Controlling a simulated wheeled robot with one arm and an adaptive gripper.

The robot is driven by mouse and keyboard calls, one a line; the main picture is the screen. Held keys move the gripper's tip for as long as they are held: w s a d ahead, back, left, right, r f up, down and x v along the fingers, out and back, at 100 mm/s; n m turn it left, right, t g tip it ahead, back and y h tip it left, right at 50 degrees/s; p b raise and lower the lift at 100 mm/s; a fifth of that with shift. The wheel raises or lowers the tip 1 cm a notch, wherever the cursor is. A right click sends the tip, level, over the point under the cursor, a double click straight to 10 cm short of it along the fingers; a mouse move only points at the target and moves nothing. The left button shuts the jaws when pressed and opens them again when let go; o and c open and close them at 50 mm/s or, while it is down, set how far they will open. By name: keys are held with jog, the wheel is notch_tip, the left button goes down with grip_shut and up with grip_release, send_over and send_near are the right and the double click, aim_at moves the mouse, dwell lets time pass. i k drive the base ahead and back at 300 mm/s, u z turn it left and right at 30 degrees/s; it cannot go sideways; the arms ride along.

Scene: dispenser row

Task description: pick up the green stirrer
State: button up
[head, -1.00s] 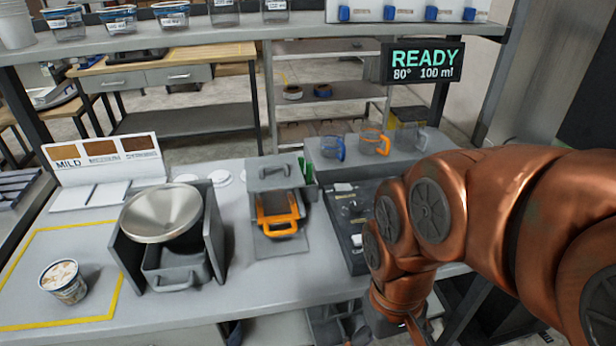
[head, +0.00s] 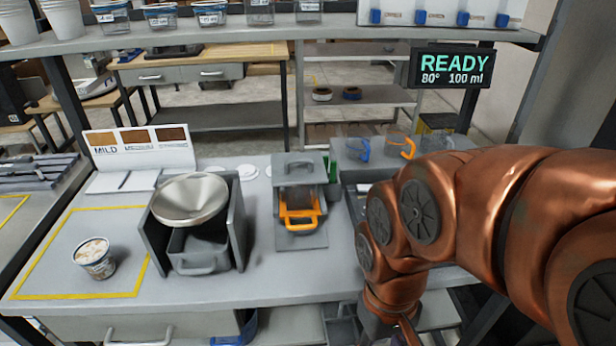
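A small green upright thing (head: 334,171), perhaps the green stirrer, shows just right of the grey dispenser (head: 299,235) with the orange-handled drawer (head: 299,217). It is partly hidden, and its full shape is too small to tell. My copper arm comes in from the right and bends down over the counter's front right edge. My gripper is out of the picture below the bottom edge, so its fingers do not show.
A metal funnel (head: 190,199) stands on a dark stand at the left. A labelled tub (head: 95,258) sits in a yellow-outlined area. Clear jugs with blue (head: 360,150) and orange (head: 403,147) handles stand behind my arm. A READY display (head: 450,68) hangs above.

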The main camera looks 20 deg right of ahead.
aim_at(333, 164)
jog(key=u, duration=1.45)
jog(key=k, duration=1)
jog(key=u, duration=0.5)
